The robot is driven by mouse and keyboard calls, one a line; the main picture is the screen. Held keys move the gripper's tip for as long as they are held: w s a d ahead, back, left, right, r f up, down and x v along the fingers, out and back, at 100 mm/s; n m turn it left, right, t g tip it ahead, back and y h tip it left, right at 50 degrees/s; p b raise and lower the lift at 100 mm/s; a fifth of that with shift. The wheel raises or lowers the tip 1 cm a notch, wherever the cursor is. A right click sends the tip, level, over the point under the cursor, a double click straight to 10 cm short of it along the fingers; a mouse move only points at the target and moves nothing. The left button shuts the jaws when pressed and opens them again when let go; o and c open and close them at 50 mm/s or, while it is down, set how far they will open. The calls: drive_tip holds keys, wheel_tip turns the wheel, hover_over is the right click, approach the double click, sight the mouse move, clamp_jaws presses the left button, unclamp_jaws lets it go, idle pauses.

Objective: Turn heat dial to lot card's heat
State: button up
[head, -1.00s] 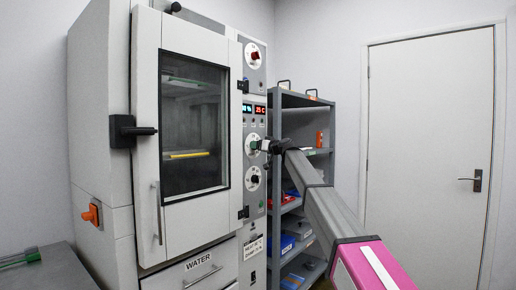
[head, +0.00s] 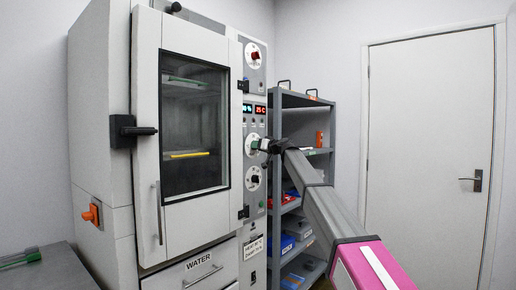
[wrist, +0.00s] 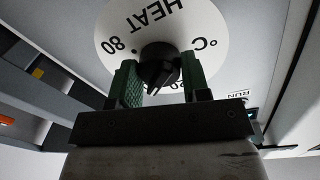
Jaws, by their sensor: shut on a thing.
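The heat dial (wrist: 120,25) is a white disc marked HEAT, °C and 80, seen upside down in the wrist view. Its black knob (wrist: 160,66) sits between the green finger pads of my gripper (wrist: 162,76), which is shut on it. In the head view my gripper (head: 262,145) is at the middle dial (head: 249,146) of the cabinet's control strip, hiding part of it. The red display (head: 260,110) above reads about 25 C. A small white card (head: 253,247) low on the cabinet carries two lines, too small to read surely.
The dial with a red knob (head: 253,54) is above, and another dial with a black knob (head: 252,180) is close below. The cabinet's glazed door (head: 145,60) is shut. A grey shelf rack (head: 305,101) stands close behind my arm.

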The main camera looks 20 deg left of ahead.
drive_tip(key=m, duration=1.2)
drive_tip(key=shift+m+g, duration=0.3)
drive_tip(key=shift+g, duration=0.1)
drive_tip(key=shift+m, duration=1.6)
drive_tip(key=shift+g, duration=0.3)
drive_tip(key=o, duration=0.9)
drive_tip(key=shift+d, duration=0.2)
drive_tip(key=v, duration=1)
drive_tip(key=shift+s+d+r, duration=0.15)
drive_tip(key=shift+d, duration=0.05)
